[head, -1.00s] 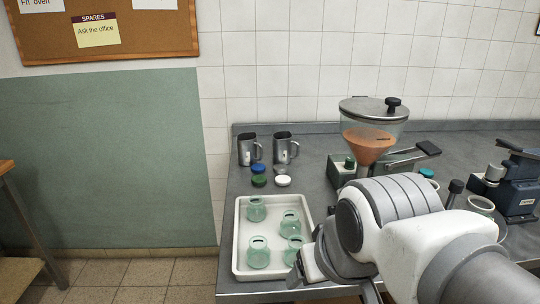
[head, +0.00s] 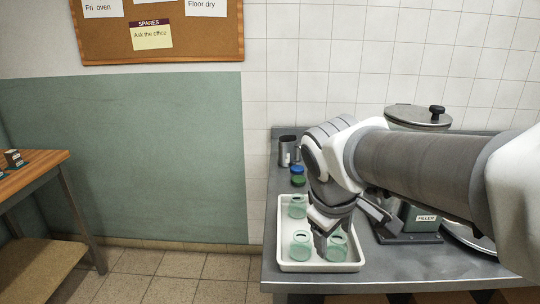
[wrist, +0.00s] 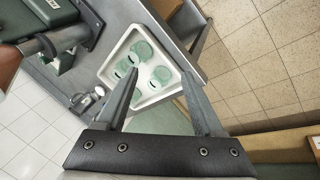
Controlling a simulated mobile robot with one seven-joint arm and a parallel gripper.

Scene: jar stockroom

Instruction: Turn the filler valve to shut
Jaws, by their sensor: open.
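The filler stands on the grey counter right of the jar tray. In the head view its lidded hopper (head: 418,116) shows above my arm and its labelled base (head: 422,219) shows below it. My arm hides the middle of the filler, and I cannot make out the valve's position. In the wrist view the filler's green-grey body (wrist: 78,22) and a steel spout-like part (wrist: 66,38) are at the upper left. My gripper (head: 326,240) is open and empty, over the tray's right side; its two fingers (wrist: 160,75) are spread apart in the wrist view, to the right of the filler.
A white tray (head: 283,262) holds several green glass jars, one (head: 301,244) near its front. A wooden table (head: 35,168) is at the left. The floor between is clear.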

